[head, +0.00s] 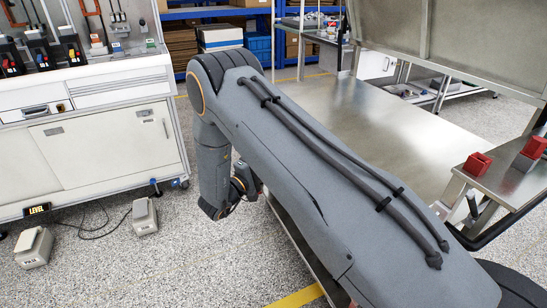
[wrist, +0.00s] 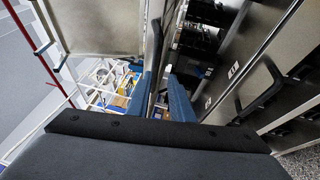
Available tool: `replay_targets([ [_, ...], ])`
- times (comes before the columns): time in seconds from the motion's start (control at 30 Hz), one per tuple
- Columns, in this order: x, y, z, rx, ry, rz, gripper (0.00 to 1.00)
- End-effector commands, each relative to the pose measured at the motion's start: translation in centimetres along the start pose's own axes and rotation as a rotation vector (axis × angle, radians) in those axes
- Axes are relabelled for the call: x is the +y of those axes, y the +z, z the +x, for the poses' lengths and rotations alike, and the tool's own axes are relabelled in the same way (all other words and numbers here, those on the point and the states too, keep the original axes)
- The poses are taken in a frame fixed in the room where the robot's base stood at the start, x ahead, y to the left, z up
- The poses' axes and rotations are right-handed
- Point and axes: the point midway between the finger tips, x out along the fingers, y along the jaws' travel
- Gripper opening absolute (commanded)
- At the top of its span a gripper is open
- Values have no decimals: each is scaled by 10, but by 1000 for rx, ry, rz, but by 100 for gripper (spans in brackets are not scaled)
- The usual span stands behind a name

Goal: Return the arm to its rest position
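My grey arm (head: 300,160) stretches across the head view from the lower right to an elbow at upper centre. From there the forearm (head: 212,165) hangs down, with dark wrist parts beside its lower end. My gripper's fingers are hidden or not distinct in the head view. In the wrist view my gripper (wrist: 159,80) shows two blue fingers with a narrow gap between them. A dark upright edge shows in line with the gap, and I see nothing clearly held.
A white test bench (head: 100,140) with breakers (head: 72,48) stands left. Two pedals (head: 34,247) (head: 144,216) and a LEVEL sign (head: 37,209) are at its foot. A metal table (head: 400,130) is behind my arm. Red blocks (head: 477,163) sit right. Speckled floor is open between.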

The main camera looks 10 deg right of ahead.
Motion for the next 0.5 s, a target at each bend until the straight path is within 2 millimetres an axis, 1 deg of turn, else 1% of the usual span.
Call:
replay_targets([
  [0.27,2,-2,2,10,-11,16,20],
  [0.37,9,-9,12,49,-56,78,20],
  [0.5,24,-26,31,153,-197,244,20],
])
